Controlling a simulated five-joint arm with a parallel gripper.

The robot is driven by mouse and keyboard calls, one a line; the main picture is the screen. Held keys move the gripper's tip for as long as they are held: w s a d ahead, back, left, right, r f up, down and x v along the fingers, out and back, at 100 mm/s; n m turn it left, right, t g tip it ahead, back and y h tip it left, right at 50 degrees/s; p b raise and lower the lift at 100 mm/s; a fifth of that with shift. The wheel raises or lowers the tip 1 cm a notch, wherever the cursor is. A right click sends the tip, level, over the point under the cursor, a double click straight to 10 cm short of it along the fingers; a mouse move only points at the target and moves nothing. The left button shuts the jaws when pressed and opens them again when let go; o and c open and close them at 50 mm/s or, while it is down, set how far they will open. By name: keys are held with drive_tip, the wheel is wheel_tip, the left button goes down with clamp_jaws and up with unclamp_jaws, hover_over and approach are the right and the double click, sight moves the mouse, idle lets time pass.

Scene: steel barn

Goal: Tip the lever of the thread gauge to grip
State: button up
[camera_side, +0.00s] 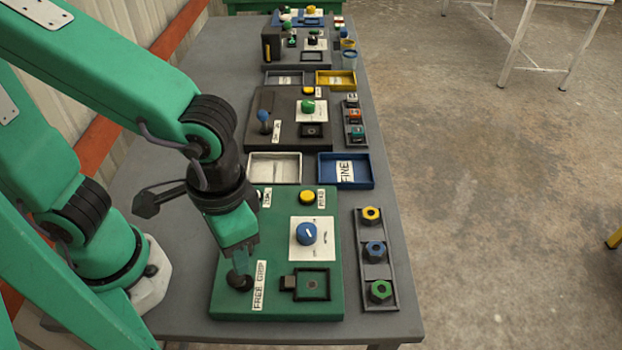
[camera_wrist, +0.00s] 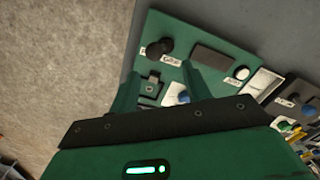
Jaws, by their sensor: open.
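The thread gauge is the green panel (camera_side: 330,235) at the near end of the table, with a "FREE GRIP" label (camera_side: 259,286). Its dark lever (camera_side: 238,283) stands left of that label, partly hidden under my gripper (camera_side: 240,262). In the wrist view the lever's black knob (camera_wrist: 154,49) shows beyond my fingertips (camera_wrist: 158,80), beside the label (camera_wrist: 172,60). The fingers are apart with nothing held. Which way the lever leans is hard to tell. The panel also has a blue dial (camera_side: 306,233), a yellow button (camera_side: 306,198) and a square black nest (camera_side: 312,284).
A rack (camera_side: 364,220) with yellow, blue and green nuts stands right of the panel. A white tray (camera_side: 250,167) and a blue "FINE" tray (camera_side: 371,172) lie behind it. A dark panel with a blue-topped lever (camera_side: 263,116) stands farther back.

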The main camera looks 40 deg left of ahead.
drive_tip(key=w+a+r+n+t, duration=0.1)
drive_tip(key=w+a+r+t, duration=0.2)
drive_tip(key=a, duration=0.6)
drive_tip(key=w+a+r+n+t, duration=0.1)
drive_tip(key=w+a+r+t, duration=0.2)
drive_tip(key=a+r, duration=0.3)
drive_tip(key=w+a, duration=0.1)
drive_tip(key=a, duration=0.3)
drive_tip(key=shift+w+r, duration=0.2)
drive_tip(key=shift+w, duration=0.05)
drive_tip(key=s+d+f+g, duration=0.2)
drive_tip(key=d+f, duration=0.1)
drive_tip(key=d, duration=0.3)
drive_tip(key=s+d+f+m+g, duration=0.1)
drive_tip(key=s+d+f+g, duration=0.1)
drive_tip(key=d, duration=0.5)
drive_tip(key=s+d+f+g, duration=0.2)
drive_tip(key=s+d+f, duration=0.2)
drive_tip(key=d, duration=0.2)
drive_tip(key=shift+d+f+m, duration=0.15)
drive_tip(key=shift+d+m, duration=0.15)
drive_tip(key=shift+m, duration=0.1)
drive_tip(key=shift+s+d+f, duration=0.2)
drive_tip(key=shift+s+d, duration=0.05)
drive_tip(key=shift+s, duration=0.1)
